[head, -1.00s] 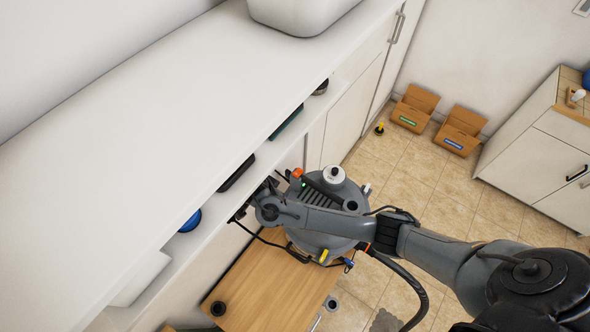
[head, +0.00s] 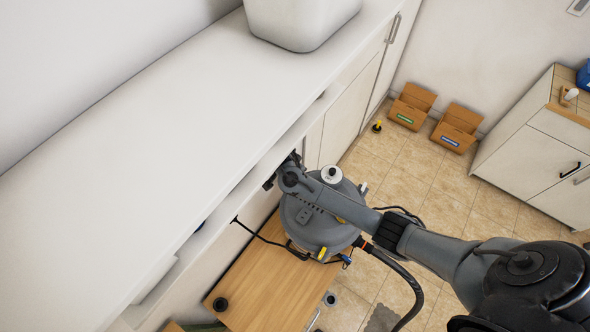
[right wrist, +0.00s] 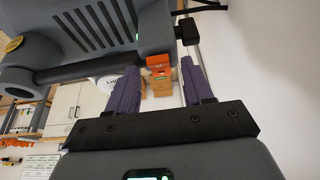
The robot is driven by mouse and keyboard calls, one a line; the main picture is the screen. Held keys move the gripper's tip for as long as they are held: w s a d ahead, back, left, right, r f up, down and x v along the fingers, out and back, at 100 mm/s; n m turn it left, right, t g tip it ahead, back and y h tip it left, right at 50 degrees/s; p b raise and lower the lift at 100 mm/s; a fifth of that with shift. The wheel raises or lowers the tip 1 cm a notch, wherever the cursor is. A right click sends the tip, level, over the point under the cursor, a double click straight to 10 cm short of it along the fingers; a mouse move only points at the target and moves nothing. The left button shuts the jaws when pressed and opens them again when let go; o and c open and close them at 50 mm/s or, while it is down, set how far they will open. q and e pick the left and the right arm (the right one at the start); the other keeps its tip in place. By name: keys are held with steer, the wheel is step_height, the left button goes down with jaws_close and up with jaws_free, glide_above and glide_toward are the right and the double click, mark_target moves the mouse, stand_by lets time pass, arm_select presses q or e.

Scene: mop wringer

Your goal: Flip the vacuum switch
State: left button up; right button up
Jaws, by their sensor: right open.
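The grey vacuum (head: 325,230) stands beside the long counter, with a white cap (head: 332,175) on top. In the right wrist view its grey ribbed body (right wrist: 90,35) fills the upper left. My right gripper (right wrist: 158,70) is open, with purple fingers either side of that gap. In the head view the right gripper (head: 272,178) is at the vacuum's counter side, and my arm hides the switch. My left gripper is not in view.
The white counter (head: 130,170) overhangs close beside the gripper, with a white bin (head: 300,25) on it. A wooden board (head: 265,285) lies below the vacuum. A black hose (head: 405,280) and cables run around it. Cardboard boxes (head: 410,105) stand on the open tiled floor.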

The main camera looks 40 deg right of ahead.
jaws_close()
stand_by(0.3)
steer(key=shift+w+d+g+y, duration=0.15)
steer(key=shift+d+g+y, duration=0.15)
steer(key=shift+y, duration=0.7)
jaws_free()
